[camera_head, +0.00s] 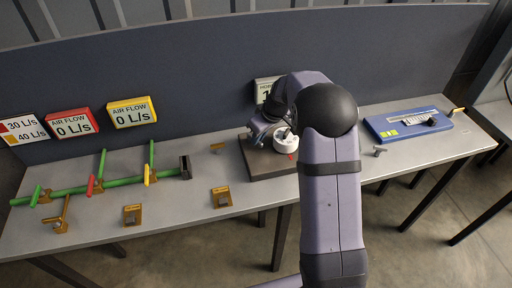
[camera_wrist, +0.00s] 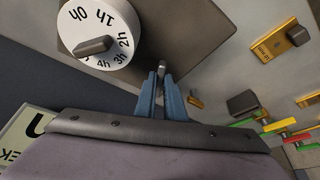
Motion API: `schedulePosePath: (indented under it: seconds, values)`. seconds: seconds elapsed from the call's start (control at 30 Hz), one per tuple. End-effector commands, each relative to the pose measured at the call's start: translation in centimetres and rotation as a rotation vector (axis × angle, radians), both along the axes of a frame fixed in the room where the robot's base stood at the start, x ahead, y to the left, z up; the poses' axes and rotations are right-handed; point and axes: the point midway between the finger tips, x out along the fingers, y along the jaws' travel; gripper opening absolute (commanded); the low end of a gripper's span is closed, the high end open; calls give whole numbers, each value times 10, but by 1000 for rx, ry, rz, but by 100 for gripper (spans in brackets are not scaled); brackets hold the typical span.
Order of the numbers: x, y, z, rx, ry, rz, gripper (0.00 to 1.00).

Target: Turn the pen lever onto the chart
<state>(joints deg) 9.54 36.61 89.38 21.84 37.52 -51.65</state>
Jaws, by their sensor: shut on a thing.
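The white round dial with hour marks (camera_wrist: 112,22) and a grey bar knob sits on a dark plate at the upper left of the wrist view. It also shows in the head view (camera_head: 282,139), partly covered by my arm. My gripper (camera_wrist: 163,76) is shut with its blue fingers around a small grey metal lever (camera_wrist: 162,66), which looks like the pen lever. The lever is beside the dial and apart from it in the picture. Only its end shows between the fingertips. In the head view my arm hides most of the gripper and the lever.
Green pipes (camera_head: 75,192) with red and yellow levers lie on the left of the grey table (camera_head: 180,215). Air flow signs (camera_head: 131,112) stand behind them. A blue panel with a slider (camera_head: 400,134) is at the right. Small brass brackets (camera_head: 221,197) stand along the front edge.

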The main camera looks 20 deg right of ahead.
Motion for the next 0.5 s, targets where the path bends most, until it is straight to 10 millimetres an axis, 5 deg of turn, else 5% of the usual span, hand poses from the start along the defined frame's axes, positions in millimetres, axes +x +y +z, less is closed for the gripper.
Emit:
schedulePosePath:
  seconds: [0.5]
  values:
    - [6,-9,0,-1,0,237,0]
